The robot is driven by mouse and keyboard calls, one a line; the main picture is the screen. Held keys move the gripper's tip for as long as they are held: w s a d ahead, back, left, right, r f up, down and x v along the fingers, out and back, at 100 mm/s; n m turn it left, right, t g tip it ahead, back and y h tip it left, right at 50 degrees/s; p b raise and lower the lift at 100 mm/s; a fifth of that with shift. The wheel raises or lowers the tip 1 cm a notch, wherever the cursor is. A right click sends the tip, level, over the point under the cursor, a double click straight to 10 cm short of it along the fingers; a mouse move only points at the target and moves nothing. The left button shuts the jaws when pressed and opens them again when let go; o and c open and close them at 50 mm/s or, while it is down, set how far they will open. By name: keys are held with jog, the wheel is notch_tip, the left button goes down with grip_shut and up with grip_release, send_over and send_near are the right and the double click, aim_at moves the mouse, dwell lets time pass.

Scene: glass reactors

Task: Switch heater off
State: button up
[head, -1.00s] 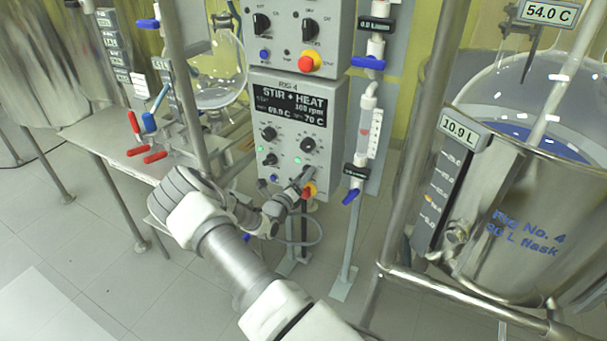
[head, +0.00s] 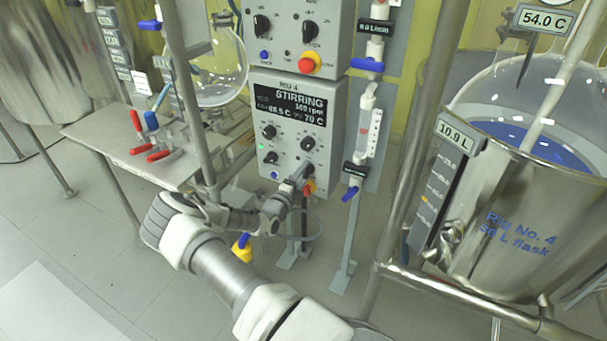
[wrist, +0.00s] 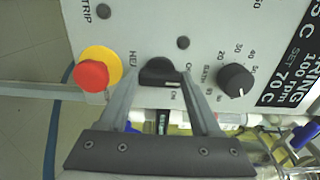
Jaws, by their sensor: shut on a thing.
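The Rig 4 control panel (head: 257,178) stands in the middle of the head view. Its display (head: 290,103) reads "STIRRING", with 100 rpm and a 70 C set value. The black heater knob (wrist: 158,68) sits on the panel, beside lettering that starts "HEA". My gripper (wrist: 161,80) is shut on this knob, with one finger on each side. It also shows at the panel's lower right in the head view (head: 303,173). The small lamp (wrist: 183,42) near the knob is dark. The fingers partly hide the knob and its labels.
A red button on a yellow base (wrist: 92,75) is close beside the gripper. Another black knob (wrist: 235,80) is on its other side. A steel vessel (head: 520,235) stands at right, and a bench with red-handled valves (head: 110,150) at left.

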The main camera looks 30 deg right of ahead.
jog(key=shift+s+f, duration=0.1)
dwell(0.4)
jog(key=o, duration=1.4)
jog(key=shift+a, duration=0.15)
jog(key=p+v, duration=0.2)
jog(key=v, duration=1.5)
jog(key=shift+s, duration=0.1)
